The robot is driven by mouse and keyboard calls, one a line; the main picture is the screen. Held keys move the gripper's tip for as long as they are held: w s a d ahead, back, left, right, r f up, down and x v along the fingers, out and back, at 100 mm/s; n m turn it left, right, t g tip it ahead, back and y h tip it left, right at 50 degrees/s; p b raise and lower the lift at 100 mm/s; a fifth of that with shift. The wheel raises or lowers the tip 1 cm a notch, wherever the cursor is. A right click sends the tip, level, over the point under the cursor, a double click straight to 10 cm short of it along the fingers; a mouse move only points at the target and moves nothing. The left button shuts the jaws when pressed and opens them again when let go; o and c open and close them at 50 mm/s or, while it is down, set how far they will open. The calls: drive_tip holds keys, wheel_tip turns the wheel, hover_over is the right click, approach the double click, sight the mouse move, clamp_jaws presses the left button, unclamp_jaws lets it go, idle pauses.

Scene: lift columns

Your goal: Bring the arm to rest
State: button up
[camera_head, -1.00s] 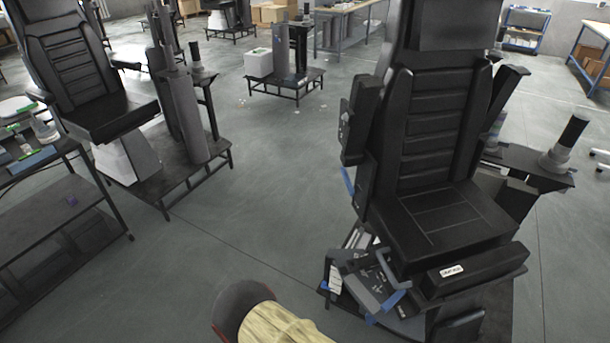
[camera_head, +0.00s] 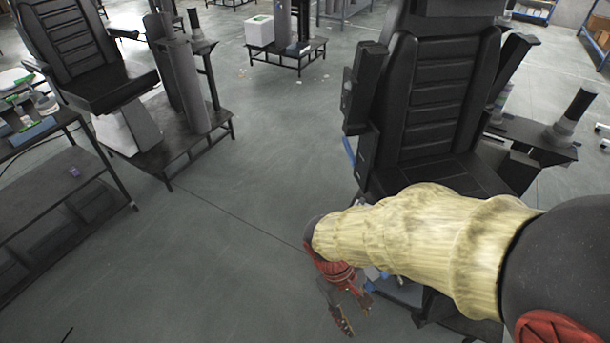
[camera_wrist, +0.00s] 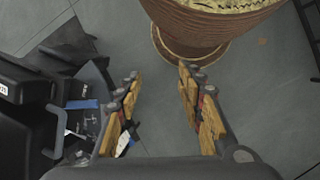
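My arm, in a tan sleeve, reaches across the lower right of the head view, in front of the near black seat (camera_head: 437,100). My gripper (camera_head: 354,315) hangs at its end, low over the floor beside the seat's base. In the wrist view my gripper (camera_wrist: 160,78) has its two fingers apart, with only grey floor showing between them. It holds nothing. The sleeve hides the front of the seat cushion and part of the seat's base.
A second black seat (camera_head: 75,50) stands at the left, beside a dark workbench (camera_head: 65,185) with small items. A low stand with a white box (camera_head: 260,31) is farther back. Open grey floor (camera_head: 245,190) lies between the seats.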

drive_tip(key=d+r+m+t+y, duration=0.1)
drive_tip(key=d+r+m+t, duration=0.2)
drive_tip(key=r, duration=0.7)
drive_tip(key=d+r+m+t+y, duration=0.2)
drive_tip(key=d+r+m+t, duration=0.1)
drive_tip(key=r, duration=0.8)
drive_tip(key=shift+w+d+r+m+t, duration=0.35)
drive_tip(key=shift+d+t, duration=0.35)
drive_tip(key=shift+t, duration=0.3)
